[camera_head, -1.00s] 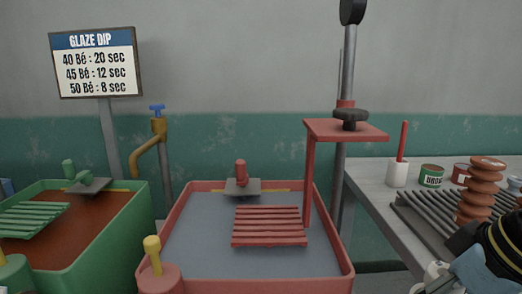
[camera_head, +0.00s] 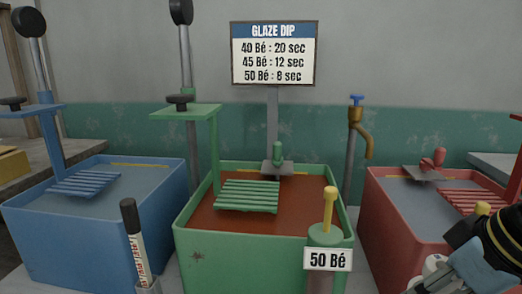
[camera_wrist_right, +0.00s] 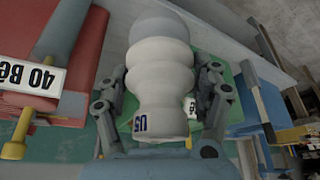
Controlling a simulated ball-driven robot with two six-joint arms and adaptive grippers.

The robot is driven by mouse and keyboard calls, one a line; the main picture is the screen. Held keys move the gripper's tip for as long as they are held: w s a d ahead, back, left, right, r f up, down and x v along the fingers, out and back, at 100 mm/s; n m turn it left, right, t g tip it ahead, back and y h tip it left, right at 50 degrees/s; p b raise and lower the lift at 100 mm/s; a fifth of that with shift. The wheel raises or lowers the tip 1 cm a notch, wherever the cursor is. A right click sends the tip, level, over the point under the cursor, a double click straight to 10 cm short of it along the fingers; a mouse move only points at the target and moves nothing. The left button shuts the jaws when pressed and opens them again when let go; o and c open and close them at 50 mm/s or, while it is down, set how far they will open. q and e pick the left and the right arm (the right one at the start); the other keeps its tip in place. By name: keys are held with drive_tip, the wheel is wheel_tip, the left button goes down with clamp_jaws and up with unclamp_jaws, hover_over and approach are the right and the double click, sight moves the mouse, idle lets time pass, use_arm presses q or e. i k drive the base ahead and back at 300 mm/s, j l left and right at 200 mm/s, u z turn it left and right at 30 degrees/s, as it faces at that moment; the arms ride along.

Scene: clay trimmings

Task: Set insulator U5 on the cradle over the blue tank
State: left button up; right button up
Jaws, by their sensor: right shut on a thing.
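Insulator U5 (camera_wrist_right: 158,75) is a pale grey ribbed piece with a rounded end and a blue "U5" mark. In the right wrist view my right gripper (camera_wrist_right: 160,100) is shut on it, one finger on each side. In the head view my right wrist shows at the lower right edge; I cannot clearly make out the insulator there. The blue tank (camera_head: 105,235) stands at the left, well away from my right wrist. Its slatted blue cradle (camera_head: 85,183) is empty and hangs over pale liquid from a blue arm. My left gripper is not in view.
The green tank (camera_head: 245,245) with an empty green cradle (camera_head: 248,196) stands in the middle. The red tank (camera_head: 395,215) is at the right. Upright poles rise behind the blue and green tanks.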

sight(84, 181)
drive_tip(key=j, duration=0.6)
drive_tip(key=j+u, duration=0.15)
drive_tip(key=j, duration=0.45)
drive_tip(key=i+j, duration=0.15)
drive_tip(key=j, duration=0.45)
drive_tip(key=j+u, duration=0.15)
drive_tip(key=j, duration=0.45)
drive_tip(key=i+j, duration=0.15)
drive_tip(key=j, duration=0.45)
drive_tip(key=u, duration=0.05)
